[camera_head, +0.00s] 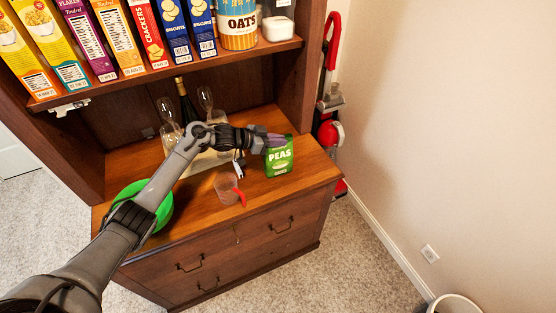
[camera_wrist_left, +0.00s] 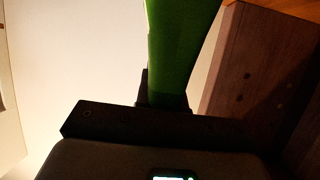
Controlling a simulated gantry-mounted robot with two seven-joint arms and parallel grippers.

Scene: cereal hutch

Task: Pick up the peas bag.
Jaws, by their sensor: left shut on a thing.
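The green peas bag (camera_head: 280,160) stands upright at the right end of the hutch's wooden counter in the head view. My left gripper (camera_head: 274,141) reaches in from the left and is shut on the upper part of the bag. In the left wrist view, the bag (camera_wrist_left: 182,50) is a green strip rising from between the dark fingers (camera_wrist_left: 163,92). The fingertips are partly hidden by the bag and the dark gripper body. Whether the bag's base touches the counter is hard to tell. My right gripper is in neither view.
A clear cup with a red handle (camera_head: 227,187) stands on the counter (camera_head: 200,215) left of the bag. A green bowl (camera_head: 163,212) is at the left, partly behind my arm. A bottle (camera_head: 186,103) and glasses stand behind. Cereal boxes (camera_head: 120,38) fill the shelf above.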

